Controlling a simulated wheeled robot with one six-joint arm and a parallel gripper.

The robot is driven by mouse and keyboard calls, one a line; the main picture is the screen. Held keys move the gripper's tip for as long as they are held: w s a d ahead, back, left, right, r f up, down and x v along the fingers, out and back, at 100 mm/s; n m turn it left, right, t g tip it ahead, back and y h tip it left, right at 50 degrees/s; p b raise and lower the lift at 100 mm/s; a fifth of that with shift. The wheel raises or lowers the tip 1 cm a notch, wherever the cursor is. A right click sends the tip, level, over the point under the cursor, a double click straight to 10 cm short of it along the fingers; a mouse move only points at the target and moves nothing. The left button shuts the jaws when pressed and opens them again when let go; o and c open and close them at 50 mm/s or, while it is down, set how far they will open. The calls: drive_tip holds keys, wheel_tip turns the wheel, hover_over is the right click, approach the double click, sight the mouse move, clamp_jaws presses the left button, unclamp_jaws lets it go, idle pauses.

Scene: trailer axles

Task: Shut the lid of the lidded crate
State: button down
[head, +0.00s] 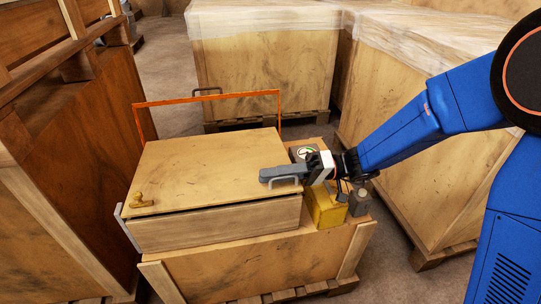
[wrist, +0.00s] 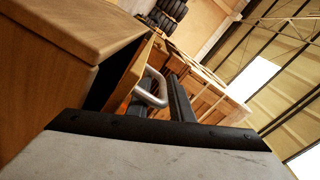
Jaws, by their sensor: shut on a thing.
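The lidded crate (head: 220,228) is pale wood and stands on a larger wooden box. Its flat wooden lid (head: 205,160) lies almost level over it, with a narrow dark gap along the front edge. A silver loop handle (head: 284,181) is at the lid's front right; it also shows in the wrist view (wrist: 153,88). My gripper (head: 268,177) reaches in from the right and is shut on the handle, its grey fingers lying over the lid's right edge. The wrist view shows a dark gap between the lid (wrist: 131,76) and the crate wall (wrist: 65,45).
A brass-coloured fitting (head: 141,201) sits on the lid's left front corner. A yellow block (head: 325,206) and a gauge box (head: 302,152) stand right of the crate. An orange frame (head: 208,97) rises behind. Large wooden crates (head: 262,70) stand around; bare floor shows at the back left.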

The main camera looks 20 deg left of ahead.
sight(273, 190)
drive_tip(key=shift+s+d+f, duration=0.2)
drive_tip(key=shift+s+f, duration=0.15)
drive_tip(key=shift+f, duration=0.35)
drive_tip(key=shift+s+d+f, duration=0.15)
drive_tip(key=shift+s+f, duration=0.15)
drive_tip(key=shift+f, duration=0.35)
drive_tip(key=c, duration=1.9)
unclamp_jaws()
drive_tip(key=shift+f, duration=0.1)
drive_tip(key=o, duration=0.6)
drive_tip(key=r, duration=0.7)
drive_tip(key=w+r, duration=0.1)
drive_tip(key=r, duration=0.3)
drive_tip(key=shift+a, duration=0.2)
drive_tip(key=shift+o, duration=0.2)
drive_tip(key=shift+c, duration=0.2)
